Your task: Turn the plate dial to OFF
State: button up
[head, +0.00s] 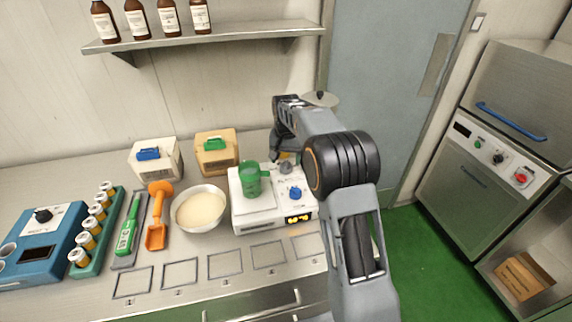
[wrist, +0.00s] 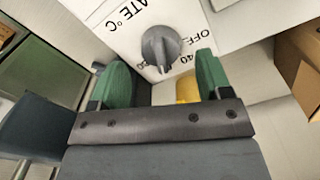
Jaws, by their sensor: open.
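The plate dial is a grey knob (wrist: 160,46) on a white panel in the wrist view, beside printed "ATE °C", "OFF" and numbers. Its narrow end points down in the picture, between "40" and a partly hidden number, away from "OFF". In the head view the grey dial (head: 286,168) is on the white hot plate unit (head: 247,214). My gripper (wrist: 163,70) is open, its green fingers on either side of the dial's lower part in the picture, with gaps on both sides. Contact is not visible. In the head view my arm partly hides the gripper.
A green beaker (head: 250,180) stands on the hot plate, near a blue knob (head: 295,192) and lit display (head: 298,219). A bowl of pale powder (head: 200,209) stands left. Boxes (head: 216,153) stand behind. Something yellow (wrist: 187,91) shows beyond my fingers.

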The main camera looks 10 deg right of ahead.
aim_at(286, 163)
jog(key=shift+f, duration=1.55)
jog(key=c, duration=0.9)
